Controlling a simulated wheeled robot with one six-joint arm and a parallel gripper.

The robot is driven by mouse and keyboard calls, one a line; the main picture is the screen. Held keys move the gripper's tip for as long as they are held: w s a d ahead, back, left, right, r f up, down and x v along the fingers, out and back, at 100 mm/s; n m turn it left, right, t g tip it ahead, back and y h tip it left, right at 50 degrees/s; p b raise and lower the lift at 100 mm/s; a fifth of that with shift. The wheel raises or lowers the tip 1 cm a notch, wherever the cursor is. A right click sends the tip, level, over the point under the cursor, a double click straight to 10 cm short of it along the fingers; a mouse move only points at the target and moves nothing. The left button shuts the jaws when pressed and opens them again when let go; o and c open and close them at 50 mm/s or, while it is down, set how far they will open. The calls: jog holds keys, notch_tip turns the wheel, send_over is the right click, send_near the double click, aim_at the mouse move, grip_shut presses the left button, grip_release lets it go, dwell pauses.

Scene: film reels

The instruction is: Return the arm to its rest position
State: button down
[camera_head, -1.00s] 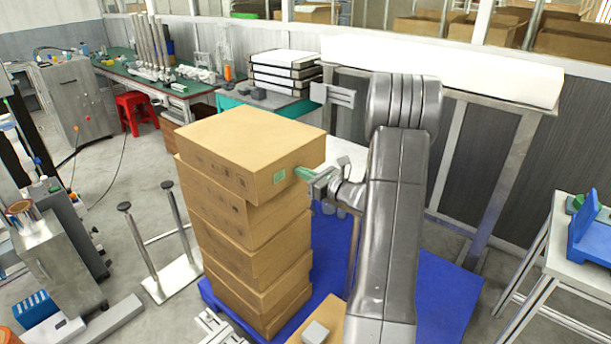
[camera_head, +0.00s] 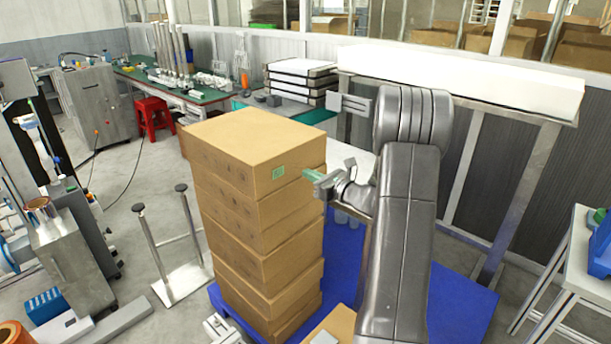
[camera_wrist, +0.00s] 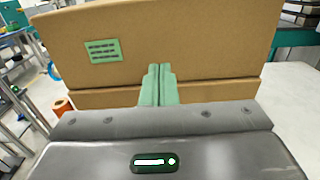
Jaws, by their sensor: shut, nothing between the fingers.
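My gripper (camera_head: 309,174) is at the right side of a tall stack of cardboard boxes (camera_head: 262,215), level with the top box (camera_head: 257,152). Its green fingers are together with nothing between them. In the wrist view, the closed fingertips (camera_wrist: 159,70) point at the face of a cardboard box (camera_wrist: 195,40) with a green label (camera_wrist: 103,50). I cannot tell whether the tips touch the box. My grey arm is bent, its elbow raised to the right of the stack.
The stack stands on a blue pallet (camera_head: 455,305). A metal stand with two posts (camera_head: 166,245) is left of it. A white table (camera_head: 575,265) with a blue object (camera_head: 601,245) is at right. A green workbench (camera_head: 190,93) and a red stool (camera_head: 153,116) are behind.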

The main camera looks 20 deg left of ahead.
aim_at(296, 167)
jog(key=b+v, duration=0.1)
jog(key=v, duration=0.9)
jog(key=shift+d, duration=0.25)
jog(key=shift+s+a, duration=0.1)
jog(key=p+x, duration=0.2)
jog(key=x, duration=1.1)
jog(key=shift+a, duration=0.4)
jog(key=shift+w+d, duration=0.2)
jog(key=shift+d, duration=0.05)
jog(key=shift+v, duration=0.8)
jog(key=shift+a, duration=0.15)
jog(key=shift+s, duration=0.1)
